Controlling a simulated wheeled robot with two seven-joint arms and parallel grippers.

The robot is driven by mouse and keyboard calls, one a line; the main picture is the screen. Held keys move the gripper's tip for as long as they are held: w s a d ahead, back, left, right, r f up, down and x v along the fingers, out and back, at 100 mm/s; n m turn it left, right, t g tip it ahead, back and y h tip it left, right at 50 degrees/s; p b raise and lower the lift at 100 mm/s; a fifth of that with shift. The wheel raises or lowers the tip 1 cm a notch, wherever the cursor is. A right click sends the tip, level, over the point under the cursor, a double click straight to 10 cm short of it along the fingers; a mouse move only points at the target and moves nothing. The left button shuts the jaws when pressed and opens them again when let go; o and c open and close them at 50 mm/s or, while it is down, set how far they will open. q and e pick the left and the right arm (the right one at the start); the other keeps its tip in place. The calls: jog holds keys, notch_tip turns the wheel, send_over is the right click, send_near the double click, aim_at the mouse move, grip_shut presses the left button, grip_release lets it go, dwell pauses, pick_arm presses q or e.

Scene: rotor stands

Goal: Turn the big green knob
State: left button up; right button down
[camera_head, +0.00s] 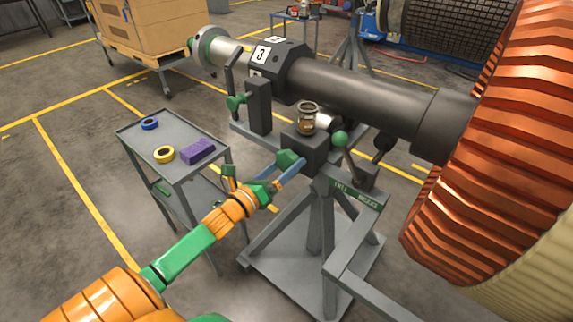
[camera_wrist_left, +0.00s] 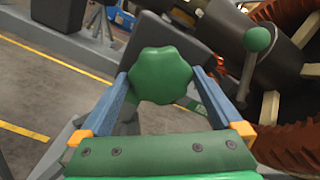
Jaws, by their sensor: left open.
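The big green knob (camera_head: 288,158) is a lobed hand knob on the near side of the dark block of the rotor stand (camera_head: 310,150). In the left wrist view the knob (camera_wrist_left: 160,75) fills the middle, face on. My left gripper (camera_head: 290,166) is open, with its blue fingers reaching up to the knob. In the wrist view, the fingertips (camera_wrist_left: 163,82) lie on either side of the knob. A narrow gap seems to show at each side, but contact is hard to tell. My right gripper is not in view.
A smaller green ball-ended lever (camera_head: 340,139) stands to the right, and another green knob (camera_head: 235,102) is at the left. A grey cart (camera_head: 185,135) with tape rolls and a purple block stands left. The copper rotor (camera_head: 500,150) blocks the right.

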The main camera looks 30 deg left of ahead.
pick_arm(q)
jog(key=shift+w, duration=0.45)
jog(key=c, duration=1.1)
